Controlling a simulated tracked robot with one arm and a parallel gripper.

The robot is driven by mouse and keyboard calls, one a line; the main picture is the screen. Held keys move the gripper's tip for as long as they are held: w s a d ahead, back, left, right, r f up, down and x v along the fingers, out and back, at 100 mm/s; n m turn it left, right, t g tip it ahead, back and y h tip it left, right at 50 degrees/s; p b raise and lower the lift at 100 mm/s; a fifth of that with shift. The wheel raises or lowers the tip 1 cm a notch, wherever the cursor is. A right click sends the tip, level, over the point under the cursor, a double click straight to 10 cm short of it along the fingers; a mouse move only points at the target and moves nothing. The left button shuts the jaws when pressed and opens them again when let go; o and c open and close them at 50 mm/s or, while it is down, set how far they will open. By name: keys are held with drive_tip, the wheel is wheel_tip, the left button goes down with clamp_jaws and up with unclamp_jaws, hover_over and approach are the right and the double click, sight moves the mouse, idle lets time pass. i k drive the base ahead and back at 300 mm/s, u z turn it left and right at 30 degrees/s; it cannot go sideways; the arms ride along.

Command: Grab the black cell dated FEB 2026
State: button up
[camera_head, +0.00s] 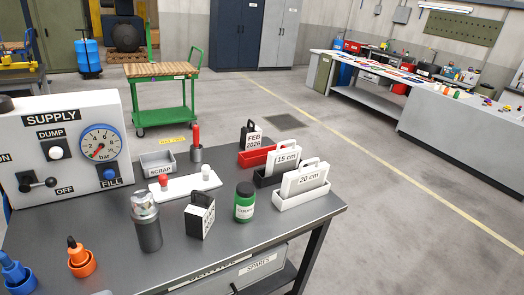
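The black cell (244,132) with a handle and a white label reading FEB 2026 stands upright at the back of the dark workbench (290,222). It is at or behind the red holder (257,157), which hides its lower part; I cannot tell whether it sits inside. A second black cell (208,204) with a white label stands nearer, in the middle of the bench; its label is turned and I cannot read it. My gripper is not in view.
A green jar (244,203), grey canister (147,222), SCRAP tray (158,163) and supply panel (64,140) share the bench. Open floor lies behind.

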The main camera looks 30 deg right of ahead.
sight(251, 138)
drive_tip(key=z, duration=0.9)
drive_tip(key=i, duration=2.4)
drive_tip(key=u, duration=0.6)
